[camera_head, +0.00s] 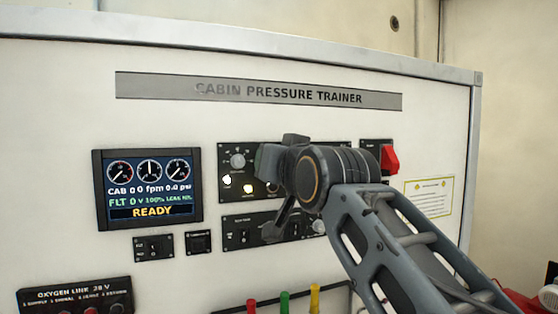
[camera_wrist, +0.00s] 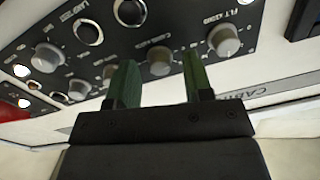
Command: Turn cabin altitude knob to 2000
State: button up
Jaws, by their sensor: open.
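The likely cabin altitude knob (camera_wrist: 160,61) is a small grey knob under a partly legible "CABIN" label in the wrist view. Its pointer setting is too small to read. My gripper (camera_wrist: 158,68) is open, with a green finger on each side of that knob in the picture. I cannot tell whether the fingers reach around it or touch it. In the head view my gripper (camera_head: 272,160) is at the upper control panel (camera_head: 335,150) and hides much of it, including this knob.
A flight altitude knob (camera_wrist: 224,40) lies right of my fingers; another knob (camera_wrist: 47,58) lies left. The display (camera_head: 148,190) reads READY. A red switch (camera_head: 390,158) sits right of my wrist. A lower knob panel (camera_head: 240,232) is below.

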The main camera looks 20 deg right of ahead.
grip_shut()
jog(key=shift+m+b, duration=1.8)
jog(key=shift+m, duration=2.6)
grip_release()
